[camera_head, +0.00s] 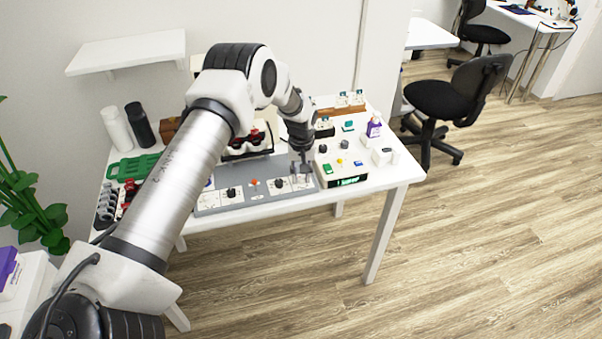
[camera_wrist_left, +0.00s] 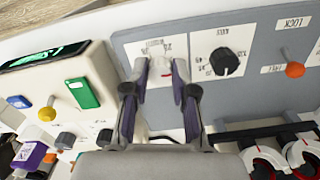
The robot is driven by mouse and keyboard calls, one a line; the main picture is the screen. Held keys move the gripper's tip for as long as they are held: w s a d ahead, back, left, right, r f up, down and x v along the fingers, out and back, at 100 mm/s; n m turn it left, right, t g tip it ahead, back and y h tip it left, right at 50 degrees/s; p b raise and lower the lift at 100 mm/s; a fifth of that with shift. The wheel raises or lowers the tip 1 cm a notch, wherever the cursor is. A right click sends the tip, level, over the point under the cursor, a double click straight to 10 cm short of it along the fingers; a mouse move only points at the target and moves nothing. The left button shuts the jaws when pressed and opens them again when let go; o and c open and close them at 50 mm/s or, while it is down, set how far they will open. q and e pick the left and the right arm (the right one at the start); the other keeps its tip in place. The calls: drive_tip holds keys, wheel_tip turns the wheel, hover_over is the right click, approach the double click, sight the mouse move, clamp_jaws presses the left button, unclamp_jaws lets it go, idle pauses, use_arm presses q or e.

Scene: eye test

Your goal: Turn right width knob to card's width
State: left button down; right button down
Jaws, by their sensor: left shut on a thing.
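A grey panel (camera_head: 263,195) lies along the table's front edge, with white dial plates and dark knobs. My left gripper (camera_head: 301,170) points down at the panel's right-end dial and is shut on its knob, which I take as the right width knob. In the left wrist view the fingers (camera_wrist_left: 160,78) close over a white dial plate (camera_wrist_left: 150,48); they hide the knob and its pointer. Small dial numbers are hard to read. I cannot tell which thing is the card.
A cream box (camera_head: 341,167) with coloured buttons and a lit green display stands right of the panel. Behind are a wooden rack (camera_head: 340,110), a purple-labelled bottle (camera_head: 374,127) and a green case (camera_head: 133,167). Red-and-white parts (camera_wrist_left: 270,158) lie close to the gripper.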

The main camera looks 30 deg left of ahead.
sight(301, 177)
use_arm(q)
drive_tip(key=shift+s+f+n, duration=0.2)
drive_tip(key=shift+f+n, duration=0.1)
drive_tip(key=c, duration=1.1)
unclamp_jaws()
drive_tip(key=shift+o, duration=0.8)
drive_tip(key=shift+w+f, duration=0.1)
drive_tip(key=shift+w, duration=0.2)
wheel_tip(301, 177, up, 12)
